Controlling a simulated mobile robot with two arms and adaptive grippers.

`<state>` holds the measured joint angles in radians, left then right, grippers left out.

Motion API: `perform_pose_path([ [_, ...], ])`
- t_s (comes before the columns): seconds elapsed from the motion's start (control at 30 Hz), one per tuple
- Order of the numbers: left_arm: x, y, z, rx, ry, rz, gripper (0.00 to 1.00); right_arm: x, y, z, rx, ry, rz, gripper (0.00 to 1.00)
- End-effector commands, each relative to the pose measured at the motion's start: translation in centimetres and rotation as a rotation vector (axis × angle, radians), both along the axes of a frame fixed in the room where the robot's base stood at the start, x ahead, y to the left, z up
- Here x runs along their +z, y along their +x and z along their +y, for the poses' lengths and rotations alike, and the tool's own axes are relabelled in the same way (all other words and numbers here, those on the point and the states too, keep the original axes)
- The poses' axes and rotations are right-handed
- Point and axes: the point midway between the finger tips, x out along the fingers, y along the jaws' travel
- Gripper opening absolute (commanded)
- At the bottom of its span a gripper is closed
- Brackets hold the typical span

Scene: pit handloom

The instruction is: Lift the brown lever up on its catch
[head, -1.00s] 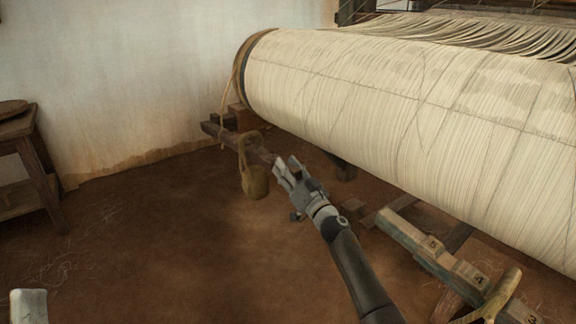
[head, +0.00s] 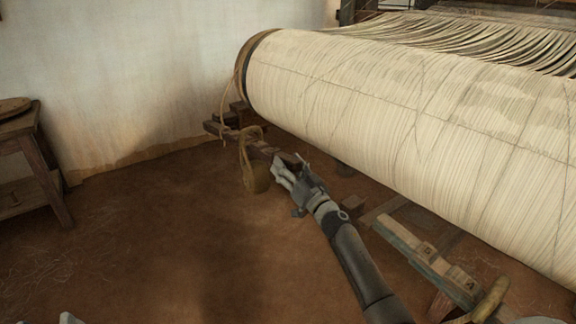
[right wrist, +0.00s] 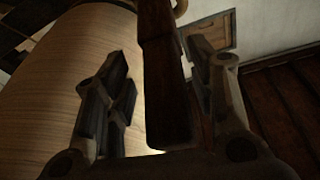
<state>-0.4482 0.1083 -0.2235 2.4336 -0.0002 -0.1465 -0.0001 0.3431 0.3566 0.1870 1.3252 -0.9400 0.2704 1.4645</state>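The brown lever (head: 228,133) is a dark wooden bar below the left end of the big warp roller, reaching right to my right gripper. A brownish weight (head: 256,178) hangs from it on a rope loop. My right gripper (head: 288,164) is at the lever's near end. In the right wrist view the lever (right wrist: 162,80) runs between the two fingers of my right gripper (right wrist: 160,92), with a gap showing on the left side and a narrower one on the right. The catch cannot be made out. A small pale piece at the bottom left edge seems to be my left gripper (head: 68,318), mostly cut off.
The warp roller (head: 400,110) fills the upper right, close above my right arm. A notched, numbered beam (head: 405,240) lies to the right of my forearm. A wooden table (head: 22,128) stands at the far left. The earth floor (head: 150,240) between is clear.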

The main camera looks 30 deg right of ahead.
Motion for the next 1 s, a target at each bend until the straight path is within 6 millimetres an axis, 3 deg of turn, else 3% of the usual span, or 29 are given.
perform_pose_path([
  [0.37,0.1,0.0,0.0,-0.001,0.0,-0.003,0.4,0.1,-0.6,-0.1,0.0,0.0,-0.004,0.52],
  [1.0,0.1,0.0,0.0,-0.001,0.0,-0.002,0.4,-2.5,-10.1,0.0,0.0,0.0,-0.002,0.52],
])
